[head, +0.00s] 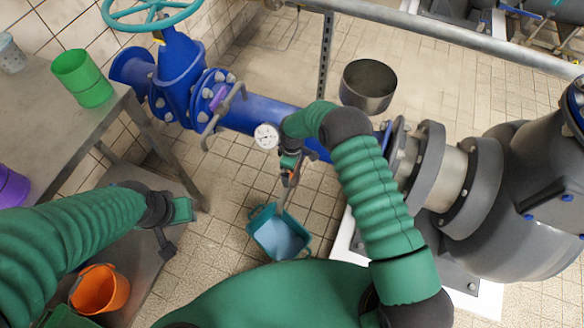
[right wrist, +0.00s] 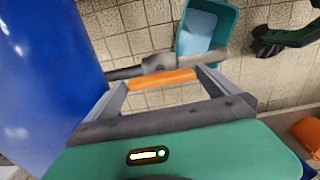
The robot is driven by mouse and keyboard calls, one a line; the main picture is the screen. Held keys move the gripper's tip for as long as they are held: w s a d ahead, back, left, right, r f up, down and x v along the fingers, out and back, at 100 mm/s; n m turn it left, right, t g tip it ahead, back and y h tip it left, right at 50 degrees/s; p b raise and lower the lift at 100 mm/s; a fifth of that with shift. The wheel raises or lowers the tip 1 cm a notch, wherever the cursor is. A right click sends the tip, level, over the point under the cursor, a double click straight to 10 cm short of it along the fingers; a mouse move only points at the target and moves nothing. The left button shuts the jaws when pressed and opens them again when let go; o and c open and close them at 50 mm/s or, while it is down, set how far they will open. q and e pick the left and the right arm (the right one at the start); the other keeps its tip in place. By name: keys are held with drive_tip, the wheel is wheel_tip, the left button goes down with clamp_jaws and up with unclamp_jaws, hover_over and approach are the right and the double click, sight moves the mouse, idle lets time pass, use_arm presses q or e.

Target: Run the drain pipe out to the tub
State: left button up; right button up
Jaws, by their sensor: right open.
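The teal tub (head: 280,236) stands on the tiled floor below the blue pipe, with pale blue inside. It also shows at the top of the right wrist view (right wrist: 205,28). My right gripper (head: 289,176) is beside the blue pipe, above the tub. Its fingers are open, with an orange band (right wrist: 162,80) between them. A grey metal bar (right wrist: 158,64) lies just beyond the band. These may belong to the drain pipe; I cannot tell whether the fingers touch them. My left gripper (head: 168,240) hangs left of the tub; its finger gap is unclear.
The blue pipe (head: 262,114) carries a valve, a pressure gauge (head: 267,136) and a bent grey pipe (head: 222,112). A grey pump (head: 520,200) stands right. A steel table (head: 50,135) holds a green cup (head: 83,78). An orange bucket (head: 100,289) stands lower left.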

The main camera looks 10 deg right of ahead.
wheel_tip(320, 180, up, 17)
drive_tip(key=p, duration=0.4)
drive_tip(key=shift+f+p, duration=0.15)
drive_tip(key=shift+p, duration=0.15)
